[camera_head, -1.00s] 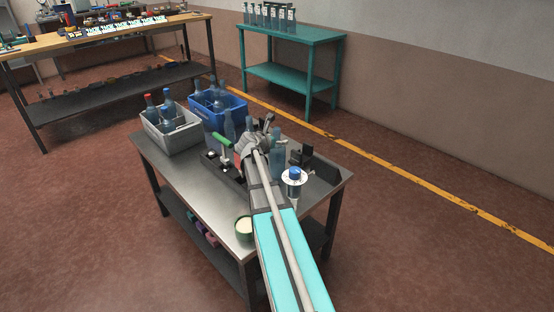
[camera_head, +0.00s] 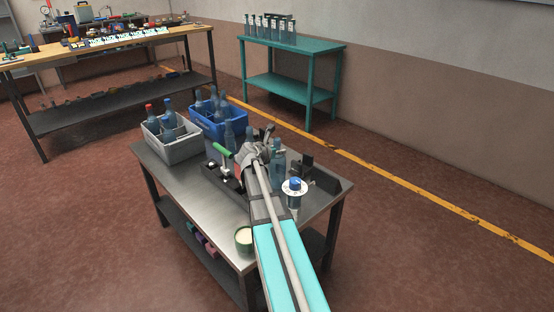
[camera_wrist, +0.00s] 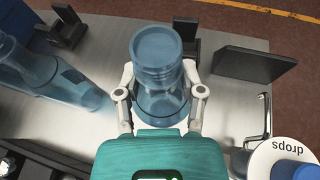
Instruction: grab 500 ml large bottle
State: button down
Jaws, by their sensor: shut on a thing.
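A translucent blue bottle (camera_wrist: 160,75) stands between the two fingers of my gripper (camera_wrist: 160,98) in the wrist view, seen from above its neck. The fingers touch it on both sides and are shut on it. A similar bottle (camera_wrist: 45,75) stands to the left, apart from the gripper. In the head view my gripper (camera_head: 262,150) is low over the steel table (camera_head: 200,187), with a blue bottle (camera_head: 277,165) close to its right. I cannot tell its size from any label.
A grey crate (camera_head: 182,153) and a blue crate (camera_head: 233,124) with bottles stand at the back left. A white round "drops" label (camera_wrist: 268,158) is close at lower right. A black bracket (camera_wrist: 252,65) stands to the right. A green cup (camera_head: 244,240) is at the front edge.

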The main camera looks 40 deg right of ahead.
jog(key=shift+r, duration=0.15)
jog(key=shift+r+p, duration=0.7)
jog(key=shift+p, duration=0.2)
jog(key=s+d+r+p, duration=0.9)
jog(key=d+r+p, duration=0.1)
jog(key=r+p, duration=0.1)
jog(key=shift+d, duration=0.25)
jog(key=shift+s+r, duration=0.1)
jog(key=shift+r, duration=0.1)
